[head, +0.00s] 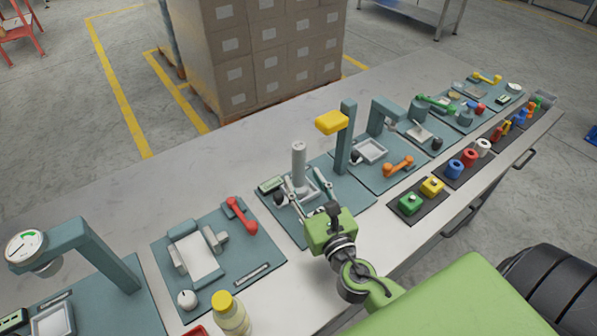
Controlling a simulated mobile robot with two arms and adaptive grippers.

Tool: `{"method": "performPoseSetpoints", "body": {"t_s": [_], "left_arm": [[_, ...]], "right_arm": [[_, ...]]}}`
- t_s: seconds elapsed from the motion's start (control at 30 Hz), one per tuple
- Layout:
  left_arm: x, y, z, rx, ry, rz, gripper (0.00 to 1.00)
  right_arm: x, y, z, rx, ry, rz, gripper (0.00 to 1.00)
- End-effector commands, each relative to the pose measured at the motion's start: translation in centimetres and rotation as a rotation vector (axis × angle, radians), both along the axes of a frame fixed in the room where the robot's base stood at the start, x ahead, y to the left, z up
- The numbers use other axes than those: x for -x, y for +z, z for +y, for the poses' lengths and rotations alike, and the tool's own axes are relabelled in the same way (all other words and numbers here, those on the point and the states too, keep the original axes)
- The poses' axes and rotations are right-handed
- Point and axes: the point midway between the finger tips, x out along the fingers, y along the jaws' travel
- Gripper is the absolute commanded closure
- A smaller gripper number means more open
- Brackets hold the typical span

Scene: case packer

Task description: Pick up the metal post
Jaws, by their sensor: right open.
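The metal post (298,158) is a pale grey upright cylinder. It stands in a small grey square fixture on a teal board (345,190) near the middle of the head view. My right gripper (302,187) is open, with its fingers spread toward the post's lower part, one finger on each side in the picture. I cannot tell whether either finger touches the post. The gripper and its fingers cover part of the fixture. My left gripper is not in view.
A teal upright with a yellow head (332,122) stands close right of the post. A board with a red handle (241,214) lies left, and a yellow-capped bottle (231,316) stands in front. Green and yellow blocks (410,204) sit on a dark mat at right. Bare tabletop lies behind.

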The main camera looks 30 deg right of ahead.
Motion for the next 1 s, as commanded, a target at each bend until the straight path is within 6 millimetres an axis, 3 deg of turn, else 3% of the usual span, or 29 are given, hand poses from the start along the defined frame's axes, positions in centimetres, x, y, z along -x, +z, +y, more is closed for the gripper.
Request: {"method": "performPoseSetpoints", "body": {"t_s": [0.13,0.4,0.73,0.9,1.0], "left_arm": [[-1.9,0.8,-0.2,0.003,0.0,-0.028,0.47],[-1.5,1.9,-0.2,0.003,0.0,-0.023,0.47],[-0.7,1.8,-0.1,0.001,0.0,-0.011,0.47],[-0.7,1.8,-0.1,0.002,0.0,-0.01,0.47],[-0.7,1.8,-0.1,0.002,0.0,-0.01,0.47]], "right_arm": [[-1.1,0.3,-0.2,0.0,0.0,-0.001,0.58],[-4.7,0.3,-0.9,-0.001,0.0,-0.001,0.58],[-5.2,0.1,-1.0,-0.001,0.0,0.001,0.58],[-5.2,0.1,-1.0,-0.001,0.0,0.001,1.0],[-5.2,0.3,-1.0,-0.001,0.0,-0.003,1.0]]}}
